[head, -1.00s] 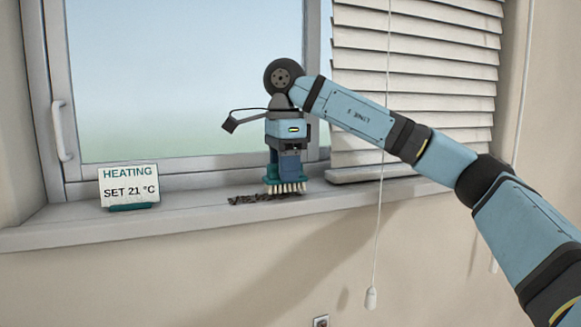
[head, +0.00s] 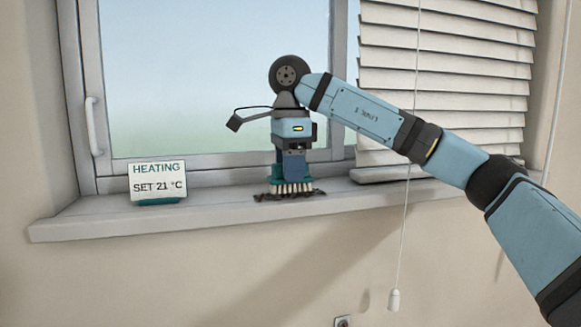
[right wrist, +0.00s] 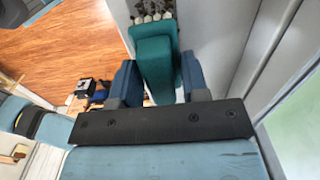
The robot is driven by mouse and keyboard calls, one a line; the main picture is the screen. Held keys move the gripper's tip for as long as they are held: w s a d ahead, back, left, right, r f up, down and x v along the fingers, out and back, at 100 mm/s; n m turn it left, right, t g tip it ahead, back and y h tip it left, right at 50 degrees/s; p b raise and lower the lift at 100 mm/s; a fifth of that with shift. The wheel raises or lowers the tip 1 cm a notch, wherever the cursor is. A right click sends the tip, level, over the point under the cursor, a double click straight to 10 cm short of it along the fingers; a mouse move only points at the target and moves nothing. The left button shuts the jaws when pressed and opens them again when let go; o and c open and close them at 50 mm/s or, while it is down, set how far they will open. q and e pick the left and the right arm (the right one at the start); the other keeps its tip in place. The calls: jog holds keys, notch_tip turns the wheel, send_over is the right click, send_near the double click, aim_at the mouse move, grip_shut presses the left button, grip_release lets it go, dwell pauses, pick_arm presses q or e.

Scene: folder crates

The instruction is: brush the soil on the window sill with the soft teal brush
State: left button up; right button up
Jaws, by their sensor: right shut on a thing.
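My right gripper (head: 292,170) is shut on the soft teal brush (head: 276,182), upright with its pale bristles down. In the right wrist view, the two blue fingers of the gripper (right wrist: 160,80) flank the teal handle of the brush (right wrist: 157,58), and the bristles show at the top edge. The soil (head: 262,197) is a dark, crumbly streak on the window sill (head: 220,206). The bristles are over the middle of the streak and appear to touch it; they hide part of it. Soil shows on both sides of the brush. My left gripper is out of view.
A heating sign (head: 157,182) on a teal base stands on the sill left of the brush. The window (head: 215,80) is behind. A blind (head: 440,90) hangs at the right with its pull cord (head: 394,300). The sill between sign and soil is clear.

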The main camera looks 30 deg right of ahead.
jog(key=shift+f, duration=0.6)
dwell(1.6)
jog(key=shift+a, duration=0.15)
jog(key=shift+w+a, duration=0.3)
jog(key=shift+a, duration=0.8)
jog(key=shift+w+a, duration=0.25)
jog(key=shift+a, duration=0.8)
jog(key=shift+d, duration=0.2)
jog(key=shift+s+d, duration=0.2)
jog(key=shift+d, duration=0.5)
jog(key=shift+s+d, duration=0.2)
jog(key=shift+d, duration=0.55)
jog(key=shift+s+d, duration=0.2)
jog(key=shift+d, duration=0.5)
jog(key=shift+s+d, duration=0.2)
jog(key=shift+d, duration=0.55)
jog(key=shift+s+d, duration=0.15)
jog(key=shift+d, duration=0.55)
jog(key=shift+s+d, duration=0.2)
jog(key=shift+d, duration=0.55)
